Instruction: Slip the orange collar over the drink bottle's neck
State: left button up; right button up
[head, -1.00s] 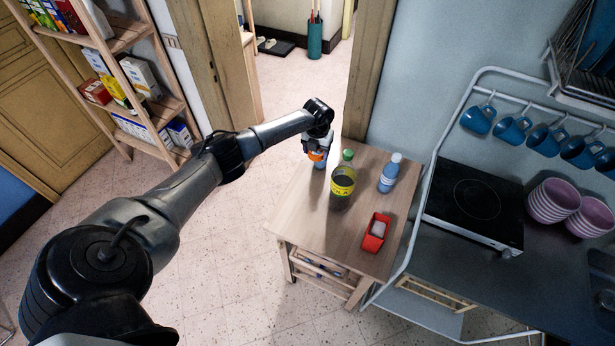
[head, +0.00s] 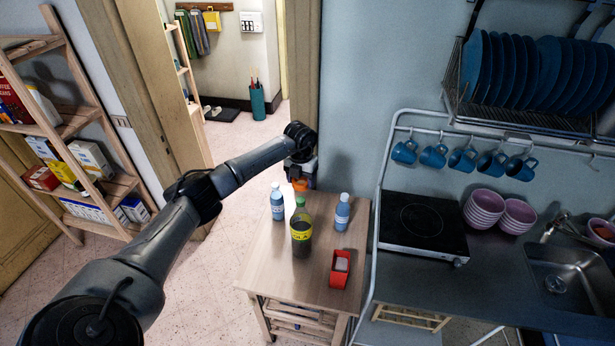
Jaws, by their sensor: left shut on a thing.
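My left gripper (head: 300,176) is above the back of the small wooden table, shut on the orange collar (head: 301,186). The drink bottle (head: 301,238) is dark, with a yellow label and a green cap, and stands upright on the table. In the picture the collar is just above the green cap, apart from it; their exact depth relation is hard to tell. A blue bottle with a pale cap (head: 277,204) stands to its left. A second blue bottle (head: 342,213) stands to its right. My right gripper is not in view.
A red open container (head: 340,270) lies at the front right of the wooden table (head: 285,275). A counter with a black hob (head: 422,222) and its pale rail stand to the right. The table's front left is clear. A shelf with boxes (head: 85,195) is at far left.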

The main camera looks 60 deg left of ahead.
aim_at(300, 200)
pick_arm(q)
jog(key=shift+s, duration=0.25)
jog(key=shift+f+b, duration=2.2)
jog(key=shift+f, duration=1)
jog(key=shift+f+b, duration=2.2)
jog(key=shift+f, duration=1.05)
jog(key=o, duration=1.2)
jog(key=shift+r, duration=0.1)
notch_tip(300, 200, up, 14)
jog(key=shift+f+b, duration=0.15)
jog(key=shift+b, duration=0.85)
